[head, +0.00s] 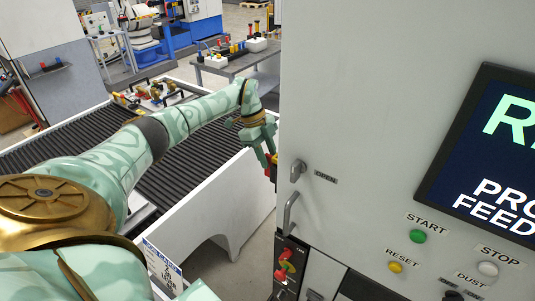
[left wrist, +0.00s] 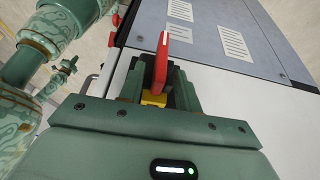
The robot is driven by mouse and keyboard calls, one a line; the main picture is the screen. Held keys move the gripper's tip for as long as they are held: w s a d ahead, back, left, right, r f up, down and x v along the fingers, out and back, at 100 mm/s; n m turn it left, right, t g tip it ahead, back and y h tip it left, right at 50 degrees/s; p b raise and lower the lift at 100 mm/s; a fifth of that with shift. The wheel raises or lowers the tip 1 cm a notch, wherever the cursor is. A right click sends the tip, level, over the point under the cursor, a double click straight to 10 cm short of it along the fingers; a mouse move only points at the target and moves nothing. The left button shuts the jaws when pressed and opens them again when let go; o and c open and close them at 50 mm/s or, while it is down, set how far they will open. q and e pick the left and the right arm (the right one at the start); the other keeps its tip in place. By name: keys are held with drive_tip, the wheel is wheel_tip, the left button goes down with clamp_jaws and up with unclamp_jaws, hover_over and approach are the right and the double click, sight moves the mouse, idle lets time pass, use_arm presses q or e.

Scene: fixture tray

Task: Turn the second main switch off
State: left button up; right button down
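A red switch handle (left wrist: 161,62) on a yellow base (left wrist: 153,99) shows in the left wrist view, between the two fingers of my left gripper (left wrist: 163,85). The fingers stand apart on either side of it; I cannot tell whether either touches it. In the head view my left gripper (head: 262,140) is at the left edge of the grey cabinet, and a red part (head: 270,168) shows just below its fingers. Another red handle (head: 286,262) on a yellow base is on a dark panel lower on the cabinet. My right gripper is not in view.
The grey cabinet (head: 350,110) fills the right side, with a handle (head: 292,212), a green START button (head: 418,236) and a screen (head: 500,150). A dark roller conveyor (head: 75,130) with a white side wall (head: 215,205) lies under my left arm. Another red part (left wrist: 115,19) shows in the left wrist view.

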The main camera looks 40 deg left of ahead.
use_arm(q)
clamp_jaws()
